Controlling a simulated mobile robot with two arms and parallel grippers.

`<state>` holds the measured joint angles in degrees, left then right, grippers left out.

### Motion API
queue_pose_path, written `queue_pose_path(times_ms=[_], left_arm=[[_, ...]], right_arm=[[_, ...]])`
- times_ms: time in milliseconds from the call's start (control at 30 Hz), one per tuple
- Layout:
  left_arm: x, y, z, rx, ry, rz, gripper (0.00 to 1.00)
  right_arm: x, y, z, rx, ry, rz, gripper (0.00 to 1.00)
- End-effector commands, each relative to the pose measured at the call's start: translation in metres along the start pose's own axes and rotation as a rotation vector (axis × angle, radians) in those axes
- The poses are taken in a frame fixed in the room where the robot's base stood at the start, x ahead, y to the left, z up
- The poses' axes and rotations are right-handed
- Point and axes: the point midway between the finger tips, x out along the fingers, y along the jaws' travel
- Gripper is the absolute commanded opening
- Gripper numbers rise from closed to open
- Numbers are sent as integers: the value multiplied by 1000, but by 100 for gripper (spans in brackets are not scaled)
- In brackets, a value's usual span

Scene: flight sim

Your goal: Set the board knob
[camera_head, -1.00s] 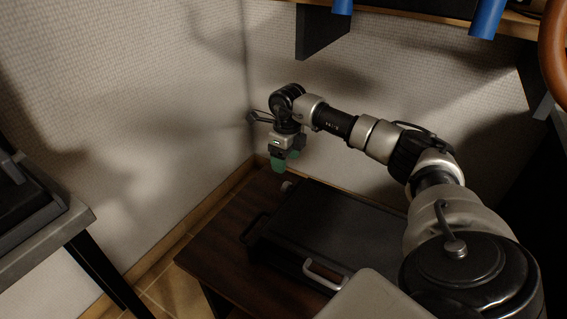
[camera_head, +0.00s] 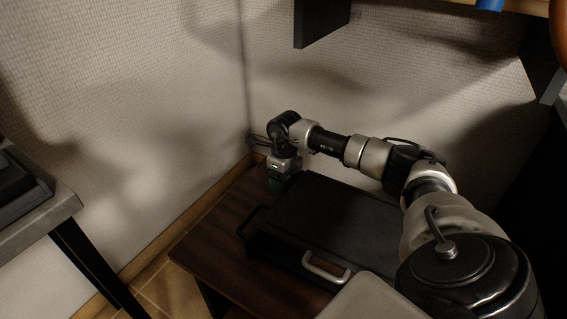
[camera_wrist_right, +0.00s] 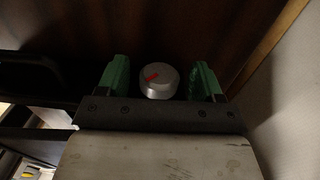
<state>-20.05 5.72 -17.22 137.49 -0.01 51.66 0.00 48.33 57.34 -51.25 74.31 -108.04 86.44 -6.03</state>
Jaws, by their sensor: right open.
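The board knob (camera_wrist_right: 158,80) is a round, pale grey knob with a red mark on its top, seen in the right wrist view. My right gripper (camera_wrist_right: 160,82) is open, with one green finger on each side of the knob and a gap to it on both sides. In the head view my right gripper (camera_head: 278,184) points down at the back left of the black board (camera_head: 335,215) and hides the knob. The board lies on the dark wooden table (camera_head: 215,235) and has a silver handle (camera_head: 327,268) at its front. My left gripper is not in view.
Textured walls (camera_head: 330,90) meet in a corner just behind my right gripper. A grey-topped table (camera_head: 50,215) stands at the left. A shelf with a dark bracket (camera_head: 320,22) hangs above. Bare tabletop lies left of the board.

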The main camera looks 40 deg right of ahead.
Motion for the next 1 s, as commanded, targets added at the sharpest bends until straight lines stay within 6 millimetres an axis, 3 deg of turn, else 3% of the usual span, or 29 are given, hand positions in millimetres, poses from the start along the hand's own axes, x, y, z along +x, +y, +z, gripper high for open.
queue_pose_path(times_ms=[133,400,467,1000], left_arm=[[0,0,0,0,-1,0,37],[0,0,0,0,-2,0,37],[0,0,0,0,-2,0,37],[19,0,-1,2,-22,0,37]], right_arm=[[0,0,0,0,0,0,65],[0,0,0,0,0,0,24],[0,0,0,0,0,0,17],[-4,2,0,-3,0,-125,17]])
